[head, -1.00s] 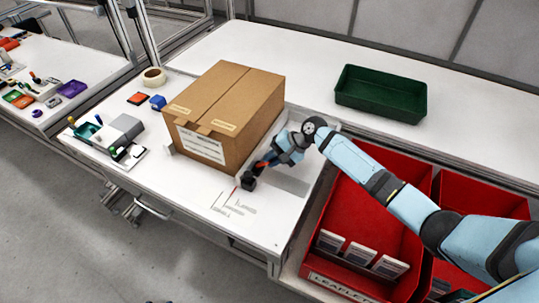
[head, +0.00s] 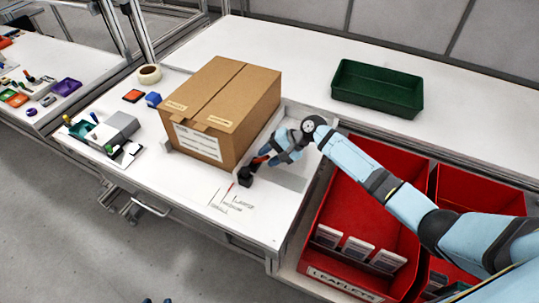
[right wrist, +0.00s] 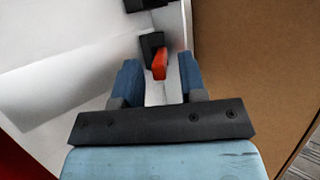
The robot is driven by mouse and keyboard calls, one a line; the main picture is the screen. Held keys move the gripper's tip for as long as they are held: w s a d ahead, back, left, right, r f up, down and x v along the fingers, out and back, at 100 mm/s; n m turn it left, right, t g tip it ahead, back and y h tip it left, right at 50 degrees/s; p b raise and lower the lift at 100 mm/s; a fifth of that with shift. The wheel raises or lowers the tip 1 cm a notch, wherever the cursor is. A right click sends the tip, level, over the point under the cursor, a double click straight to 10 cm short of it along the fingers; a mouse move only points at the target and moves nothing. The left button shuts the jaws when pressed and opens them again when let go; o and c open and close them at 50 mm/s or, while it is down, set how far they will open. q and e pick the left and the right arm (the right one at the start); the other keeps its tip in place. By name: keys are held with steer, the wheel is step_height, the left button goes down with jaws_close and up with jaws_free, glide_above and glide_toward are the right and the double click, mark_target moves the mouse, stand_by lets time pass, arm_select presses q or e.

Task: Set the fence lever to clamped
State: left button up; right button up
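The fence lever is a small red handle (head: 260,160) on a black block (head: 246,177), at the front right of the cardboard box. In the right wrist view the red lever (right wrist: 160,64) stands just beyond the fingertips, in line with the gap between them. My right gripper (head: 271,156) is low over the bench beside the box. In the right wrist view its two blue fingers (right wrist: 160,78) are apart, with nothing visibly held. Contact with the lever cannot be told. My left gripper is not in view.
The cardboard box (head: 222,105) stands close left of the gripper, against a pale fence (head: 292,113). Printed size marks (head: 232,204) lie in front. Red bins (head: 368,215) are at the right, a green tray (head: 378,90) behind. The bench's front right is clear.

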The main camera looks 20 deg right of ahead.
steer(key=shift+d, duration=0.1)
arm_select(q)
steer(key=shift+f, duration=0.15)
arm_select(e)
steer(key=v, duration=1.3)
steer(key=shift+d+r, duration=0.2)
steer(key=shift+r, duration=0.05)
steer(key=shift+o, duration=0.4)
